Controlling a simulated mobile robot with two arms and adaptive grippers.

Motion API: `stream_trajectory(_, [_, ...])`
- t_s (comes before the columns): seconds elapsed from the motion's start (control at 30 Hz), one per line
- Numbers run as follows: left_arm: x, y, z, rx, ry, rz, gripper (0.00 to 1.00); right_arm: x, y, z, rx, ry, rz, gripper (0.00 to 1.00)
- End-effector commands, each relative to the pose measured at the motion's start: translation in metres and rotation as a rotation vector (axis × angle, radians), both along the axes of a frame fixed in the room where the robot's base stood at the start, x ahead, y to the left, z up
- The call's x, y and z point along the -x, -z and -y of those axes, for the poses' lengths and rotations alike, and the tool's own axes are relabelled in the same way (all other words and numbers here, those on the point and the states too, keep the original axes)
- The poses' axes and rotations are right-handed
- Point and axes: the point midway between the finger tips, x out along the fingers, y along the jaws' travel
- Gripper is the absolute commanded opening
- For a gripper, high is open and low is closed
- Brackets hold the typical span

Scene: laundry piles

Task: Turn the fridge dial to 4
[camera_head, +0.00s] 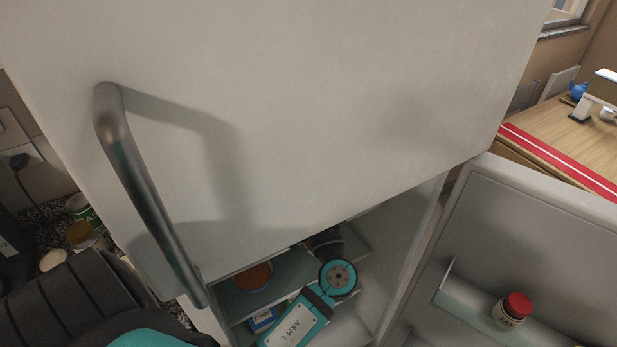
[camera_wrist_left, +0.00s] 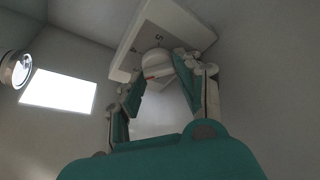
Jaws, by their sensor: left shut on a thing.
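The fridge dial (camera_wrist_left: 155,62) is a round white knob on a pale housing (camera_wrist_left: 186,32) with small numbers, at the top of the left wrist view. A red mark shows on the knob's near side; I cannot tell which number it is set to. My left gripper (camera_wrist_left: 162,76) has its teal fingers on both sides of the knob and is shut on it. In the head view my left arm reaches into the open lower fridge compartment (camera_head: 400,270); its gripper and the dial are hidden there. My right gripper is not in view.
The closed upper fridge door (camera_head: 330,110) with its metal handle (camera_head: 135,185) hangs over the opening. The open lower door (camera_head: 540,230) on the right holds a red-lidded jar (camera_head: 511,310). A bowl (camera_head: 252,277) sits on a shelf beside my arm. A bright light panel (camera_wrist_left: 58,90) is inside.

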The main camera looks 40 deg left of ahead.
Motion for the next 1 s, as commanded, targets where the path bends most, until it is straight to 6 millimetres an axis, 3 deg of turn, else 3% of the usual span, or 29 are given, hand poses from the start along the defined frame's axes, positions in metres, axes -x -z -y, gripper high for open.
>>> stream_trajectory(0.5, [0.001,-0.006,-0.002,-0.136,-0.003,-0.321,0.03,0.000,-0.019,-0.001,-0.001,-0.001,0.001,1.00])
stream_trajectory(1.0, [0.001,-0.004,-0.002,-0.172,-0.005,-0.405,0.03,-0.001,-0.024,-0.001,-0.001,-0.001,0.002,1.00])
